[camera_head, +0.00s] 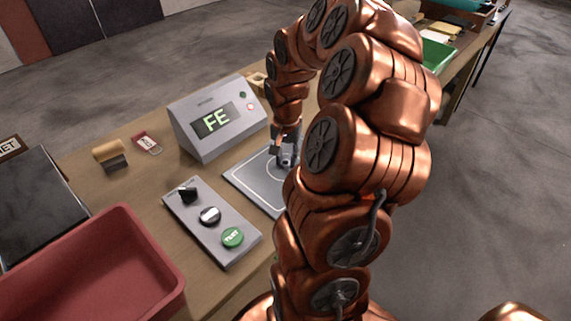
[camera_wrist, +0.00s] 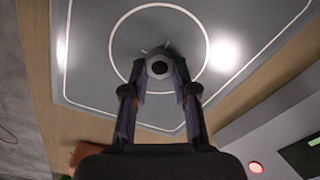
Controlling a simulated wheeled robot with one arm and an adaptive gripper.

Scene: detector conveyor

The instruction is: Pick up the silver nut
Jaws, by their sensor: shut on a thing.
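The silver nut (camera_wrist: 159,67) shows in the wrist view as a ring with a dark hole, between the fingertips of my gripper (camera_wrist: 158,72). My gripper is shut on it. Behind the nut is the grey plate (camera_wrist: 90,85) with a white circle, and the nut appears inside that circle. In the head view my gripper (camera_head: 287,155) points down over the plate (camera_head: 245,182), and the nut cannot be made out there. Whether the nut touches the plate or is just above it, I cannot tell.
A detector box (camera_head: 218,118) reading "FE" stands behind the plate. A control panel (camera_head: 211,221) with a knob and a green TEST button lies to the left. A red bin (camera_head: 150,250) is at the front left, and a green tray (camera_head: 437,55) at the back right.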

